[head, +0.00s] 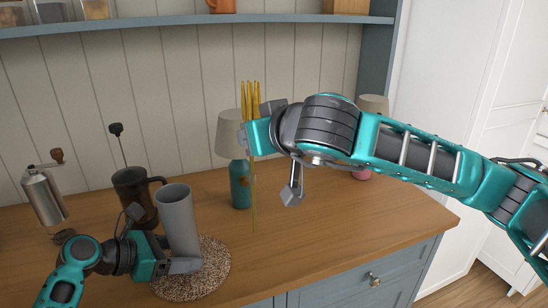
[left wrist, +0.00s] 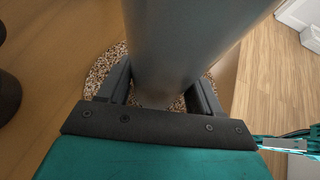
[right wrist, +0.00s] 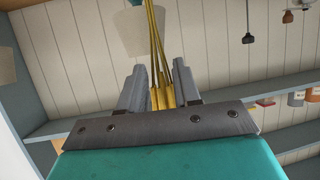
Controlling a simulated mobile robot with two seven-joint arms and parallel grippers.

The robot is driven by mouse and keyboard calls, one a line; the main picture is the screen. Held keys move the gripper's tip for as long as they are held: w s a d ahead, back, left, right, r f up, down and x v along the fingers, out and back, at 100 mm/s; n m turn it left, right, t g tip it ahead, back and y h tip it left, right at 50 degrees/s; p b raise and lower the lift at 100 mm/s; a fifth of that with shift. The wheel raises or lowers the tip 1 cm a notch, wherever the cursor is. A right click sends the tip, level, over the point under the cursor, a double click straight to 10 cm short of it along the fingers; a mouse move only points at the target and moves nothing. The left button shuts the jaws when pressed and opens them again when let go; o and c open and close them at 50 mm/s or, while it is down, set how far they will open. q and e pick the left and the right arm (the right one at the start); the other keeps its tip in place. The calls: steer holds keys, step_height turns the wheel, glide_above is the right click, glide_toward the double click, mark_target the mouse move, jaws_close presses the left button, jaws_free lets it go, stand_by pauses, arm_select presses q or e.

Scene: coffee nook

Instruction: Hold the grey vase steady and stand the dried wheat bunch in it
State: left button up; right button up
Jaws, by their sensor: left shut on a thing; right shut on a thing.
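The grey vase (head: 179,222) stands upright on a round speckled mat (head: 217,268) at the left front of the counter. My left gripper (head: 184,265) is shut on the vase low down; the left wrist view shows a finger on each side of the vase (left wrist: 185,45). My right gripper (head: 252,138) is shut on the dried wheat bunch (head: 250,97), raised above the counter to the right of the vase. The yellow ears point up and thin stalks hang below. The right wrist view shows the wheat bunch (right wrist: 158,60) between the fingers.
A teal lamp (head: 240,185) stands behind the wheat stalks. A second lamp (head: 373,104) is partly behind my right arm. The counter's right front is clear.

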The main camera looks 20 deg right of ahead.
steer(key=w+a+r+n+g+y, duration=0.15)
steer(key=a+r+n+y, duration=0.25)
steer(key=a+r, duration=0.5)
steer(key=a+r+n+g+y, duration=0.25)
steer(key=a+r, duration=0.25)
steer(key=r, duration=0.8)
step_height(320, 180, down, 18)
steer(key=shift+n+y, duration=0.35)
steer(key=shift+y, duration=0.1)
steer(key=shift+s+a, duration=0.1)
steer(key=o, duration=1.1)
